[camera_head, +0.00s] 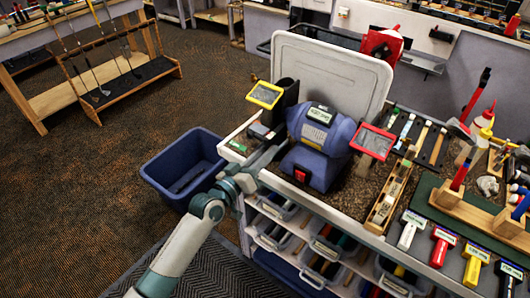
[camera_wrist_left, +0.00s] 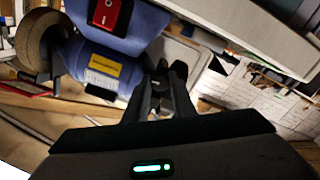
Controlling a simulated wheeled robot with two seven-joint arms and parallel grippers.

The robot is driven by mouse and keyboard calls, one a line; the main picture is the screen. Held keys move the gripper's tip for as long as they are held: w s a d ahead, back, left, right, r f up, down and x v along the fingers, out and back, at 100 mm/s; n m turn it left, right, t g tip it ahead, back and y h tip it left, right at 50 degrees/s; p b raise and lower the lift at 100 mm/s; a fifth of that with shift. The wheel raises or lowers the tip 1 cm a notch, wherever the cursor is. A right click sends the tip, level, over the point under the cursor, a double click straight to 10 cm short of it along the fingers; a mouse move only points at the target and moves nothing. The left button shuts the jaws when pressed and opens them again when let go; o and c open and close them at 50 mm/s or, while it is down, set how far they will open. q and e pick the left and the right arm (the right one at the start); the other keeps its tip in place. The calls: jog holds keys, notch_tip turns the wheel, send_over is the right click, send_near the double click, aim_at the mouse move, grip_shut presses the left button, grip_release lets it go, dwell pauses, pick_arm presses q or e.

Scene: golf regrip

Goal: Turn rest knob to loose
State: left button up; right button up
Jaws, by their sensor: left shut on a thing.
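The blue bench grinder (camera_head: 318,150) stands on the bench top with a red switch (camera_head: 301,175) on its front. It also shows in the wrist view (camera_wrist_left: 105,62) with its switch (camera_wrist_left: 112,12) at the top. My left gripper (camera_head: 268,150) is low beside the grinder's left side, below the yellow-framed shield (camera_head: 265,95). In the wrist view its fingertips (camera_wrist_left: 167,72) are close together on a small dark part that I take for the rest knob (camera_wrist_left: 159,70); the fingers mostly hide it. The knob's setting cannot be read. My right gripper is not in view.
A red-framed shield (camera_head: 373,142) is at the grinder's right. A wooden box (camera_head: 390,196) and several coloured-handled tools lie farther right. A blue bin (camera_head: 188,168) stands on the floor left of the bench. A white panel (camera_head: 332,78) rises behind the grinder.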

pick_arm(q)
jog(key=shift+n, duration=0.6)
jog(key=o, duration=1)
jog(key=shift+s, duration=0.1)
jog(key=b+v, duration=0.4)
jog(key=v, duration=1.3)
jog(key=shift+a+r+b, duration=0.1)
jog(key=shift+a+b, duration=0.05)
jog(key=shift+b, duration=0.25)
